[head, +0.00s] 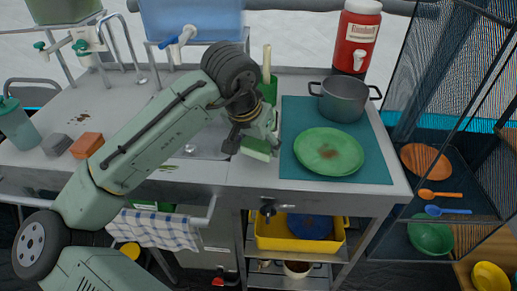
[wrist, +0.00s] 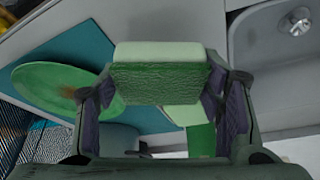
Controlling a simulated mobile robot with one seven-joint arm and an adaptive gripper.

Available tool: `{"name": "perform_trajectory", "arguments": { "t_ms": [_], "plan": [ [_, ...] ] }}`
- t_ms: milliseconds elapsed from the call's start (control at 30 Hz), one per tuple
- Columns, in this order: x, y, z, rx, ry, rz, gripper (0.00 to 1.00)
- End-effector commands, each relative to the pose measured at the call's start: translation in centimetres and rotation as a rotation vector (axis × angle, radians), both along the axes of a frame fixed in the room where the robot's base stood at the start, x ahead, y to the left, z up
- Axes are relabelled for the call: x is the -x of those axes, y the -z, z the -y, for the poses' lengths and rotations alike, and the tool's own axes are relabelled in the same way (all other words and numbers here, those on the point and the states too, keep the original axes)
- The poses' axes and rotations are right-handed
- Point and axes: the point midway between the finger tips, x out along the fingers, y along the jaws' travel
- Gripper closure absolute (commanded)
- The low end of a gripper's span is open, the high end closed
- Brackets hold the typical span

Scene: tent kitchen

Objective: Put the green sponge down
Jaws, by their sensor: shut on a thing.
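The green sponge (head: 257,149) is held in my gripper (head: 250,140) over the counter, between the sink and the teal mat. In the wrist view the sponge (wrist: 160,80) sits between the two fingers, with a rough green face and a paler layer. My gripper (wrist: 162,95) is shut on it from both sides. I cannot tell whether the sponge's underside touches the counter (head: 232,175).
The teal mat (head: 292,115) on the right bears a green plate (head: 328,152) and a grey pot (head: 344,98). A wooden-handled tool (head: 267,64) stands behind my gripper. Grey (head: 56,144) and orange (head: 87,145) blocks lie left. Bare counter shows in front.

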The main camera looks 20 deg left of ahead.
Motion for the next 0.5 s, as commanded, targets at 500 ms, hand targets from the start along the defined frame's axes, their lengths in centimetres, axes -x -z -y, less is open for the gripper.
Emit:
{"name": "perform_trajectory", "arguments": {
  "t_ms": [500],
  "plan": [
    [0.1,2.9,0.1,0.002,0.001,0.0,0.69]
  ]
}}
